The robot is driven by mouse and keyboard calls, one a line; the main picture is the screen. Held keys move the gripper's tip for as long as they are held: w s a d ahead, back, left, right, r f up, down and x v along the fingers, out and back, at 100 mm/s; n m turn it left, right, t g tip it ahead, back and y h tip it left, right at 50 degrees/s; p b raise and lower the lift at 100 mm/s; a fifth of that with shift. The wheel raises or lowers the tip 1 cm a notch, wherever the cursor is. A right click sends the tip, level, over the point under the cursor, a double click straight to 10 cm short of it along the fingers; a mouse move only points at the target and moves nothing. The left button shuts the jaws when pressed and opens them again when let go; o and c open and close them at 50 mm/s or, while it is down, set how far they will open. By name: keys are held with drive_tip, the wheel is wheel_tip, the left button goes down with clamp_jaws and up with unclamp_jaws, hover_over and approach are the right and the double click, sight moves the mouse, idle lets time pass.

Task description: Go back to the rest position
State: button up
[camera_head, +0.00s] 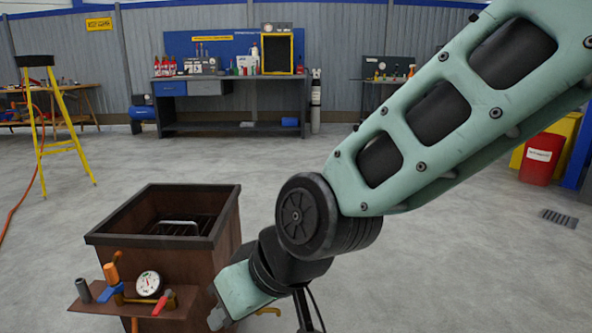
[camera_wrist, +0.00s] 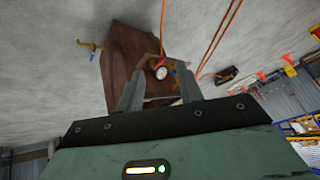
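My gripper (camera_head: 217,317) hangs low at the end of my arm in the head view, beside the front right of a brown metal box and right of its small shelf. In the wrist view the two fingers of my gripper (camera_wrist: 159,84) stand apart with nothing visible between them, so it is open. The brown box (camera_head: 214,228) is open-topped with a wire grate inside; it also shows in the wrist view (camera_wrist: 129,62). The shelf (camera_head: 130,305) carries a round white gauge (camera_head: 149,285) and orange, blue and red valve handles. The gauge appears beyond the fingers in the wrist view (camera_wrist: 160,73).
A yellow step ladder (camera_head: 66,140) stands at left with an orange hose (camera_head: 20,205) beside it. A workbench (camera_head: 235,128) with red bottles lines the back wall. A red bin (camera_head: 541,158) stands at right. The grey floor between is clear.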

drive_tip(key=s+d+f+m+g+h+p, duration=0.1)
drive_tip(key=s+d+h, duration=0.3)
drive_tip(key=d, duration=0.7)
drive_tip(key=s+d+g+h+p, duration=0.1)
drive_tip(key=s+d+g+h, duration=0.1)
drive_tip(key=s+d, duration=0.75)
drive_tip(key=w+r+p, duration=0.1)
drive_tip(key=r+p, duration=1.7)
drive_tip(key=r, duration=0.1)
drive_tip(key=w+d+r+p, duration=0.1)
drive_tip(key=w+r+p, duration=0.1)
drive_tip(key=r+p, duration=1.7)
drive_tip(key=shift+d+p, duration=0.3)
